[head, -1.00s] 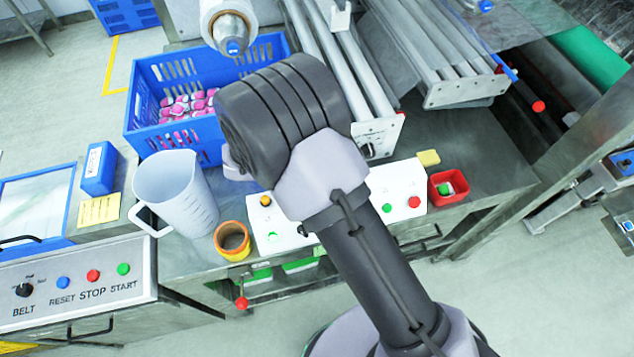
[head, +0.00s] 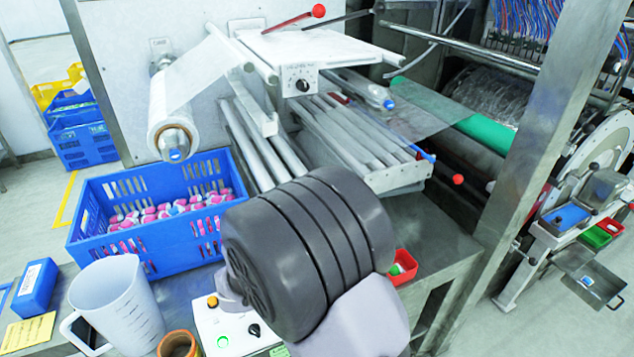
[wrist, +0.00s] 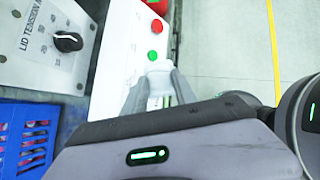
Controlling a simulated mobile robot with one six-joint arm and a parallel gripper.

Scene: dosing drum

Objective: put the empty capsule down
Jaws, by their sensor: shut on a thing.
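My gripper (wrist: 150,92) shows in the wrist view, its grey fingers closed around a small whitish, partly clear piece (wrist: 160,72), which looks like the empty capsule. The fingers hide part of it, and its exact shape is hard to tell. It is over the edge of the bench, near a white panel with a red and a green button. In the head view my own arm hides the gripper and the capsule. A blue crate (head: 150,228) holding several pink and white capsules (head: 165,212) stands at the left.
A small red bin (head: 402,268) with something green and white inside stands right of my arm. A clear jug (head: 116,305), an orange-rimmed cup (head: 178,345) and a blue box (head: 35,287) stand at the left. The bench top (head: 440,238) right of the red bin is bare.

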